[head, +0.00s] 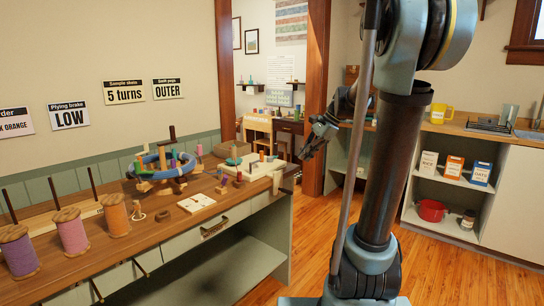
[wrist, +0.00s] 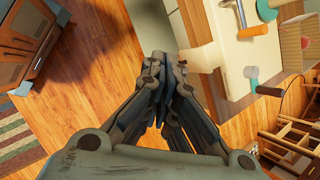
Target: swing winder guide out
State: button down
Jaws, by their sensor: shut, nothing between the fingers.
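A cream winder-like board (head: 258,166) with small upright parts sits at the right end of the wooden bench. I cannot tell for certain which part is the winder guide. My gripper (head: 304,157) is shut and empty, in the air just off the bench's right end. In the wrist view my gripper's fingers (wrist: 163,57) meet close to the tan block; contact cannot be told.
Spools, including an orange spool (head: 115,216), and a blue ring stand (head: 160,167) crowd the bench (head: 185,229). A shelf unit (head: 455,195) with boxes stands at the right. Wooden floor (head: 316,215) lies open between them.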

jog(key=w+a+r+m+y, duration=0.2)
jog(key=w+m, duration=0.3)
jog(key=w, duration=0.8)
jog(key=shift+r+y, duration=0.3)
jog(key=shift+r, duration=0.1)
jog(key=x, duration=0.7)
jog(key=a+r+x, duration=0.1)
jog(key=x, duration=0.3)
jog(key=shift+s+a+f, duration=0.15)
jog(key=shift+a+f, duration=0.05)
jog(key=shift+a, duration=1)
